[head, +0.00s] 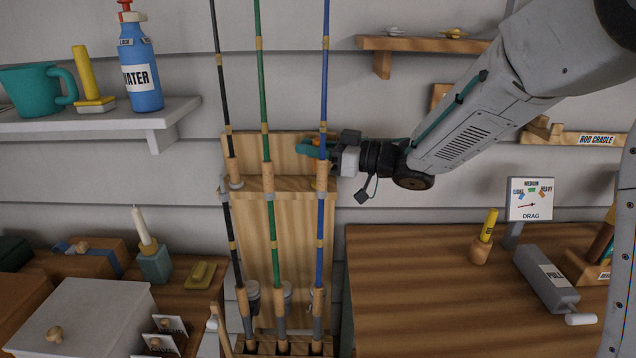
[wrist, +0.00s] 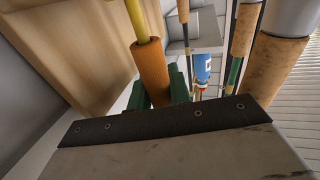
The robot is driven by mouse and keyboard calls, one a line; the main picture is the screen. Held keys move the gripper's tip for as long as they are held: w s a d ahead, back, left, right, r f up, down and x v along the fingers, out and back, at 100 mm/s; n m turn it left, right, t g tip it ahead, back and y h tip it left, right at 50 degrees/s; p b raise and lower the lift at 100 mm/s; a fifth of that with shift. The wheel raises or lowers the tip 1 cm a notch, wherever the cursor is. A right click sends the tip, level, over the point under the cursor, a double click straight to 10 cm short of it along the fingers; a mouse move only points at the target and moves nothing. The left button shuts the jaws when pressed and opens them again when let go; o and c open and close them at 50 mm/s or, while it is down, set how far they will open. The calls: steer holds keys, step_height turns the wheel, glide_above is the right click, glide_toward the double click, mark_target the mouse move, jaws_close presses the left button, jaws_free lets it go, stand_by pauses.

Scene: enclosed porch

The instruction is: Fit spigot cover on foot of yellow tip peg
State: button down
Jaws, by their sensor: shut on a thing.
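My gripper (head: 318,152) is at the upper part of the wooden rod rack (head: 285,225), behind the blue rod. In the wrist view its green fingers (wrist: 162,90) are shut on an orange sleeve-like piece (wrist: 151,72). In the head view only bits of orange show by the fingers. I cannot tell which piece is the spigot cover.
Black, green and blue rods (head: 323,90) with cork grips stand in the rack, close to my gripper. A shelf (head: 95,118) with a water bottle (head: 141,75) is at left. The right tabletop (head: 420,290) is mostly bare; a yellow peg (head: 489,224) stands there in a small holder.

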steer(key=shift+f, duration=1.4)
stand_by(0.4)
steer(key=c, duration=0.6)
jaws_free()
steer(key=shift+d+r, duration=0.15)
steer(key=shift+s+d+r, duration=0.15)
steer(key=shift+d+r, duration=0.05)
steer(key=shift+d, duration=0.45)
steer(key=shift+s+d+r, duration=0.2)
steer(key=shift+s+d, duration=0.05)
steer(key=shift+d, duration=0.3)
steer(key=shift+s+d+r, duration=0.2)
steer(key=shift+d, duration=0.3)
steer(key=shift+s+d+r, duration=0.2)
steer(key=shift+s+d, duration=0.05)
steer(key=shift+d, duration=0.3)
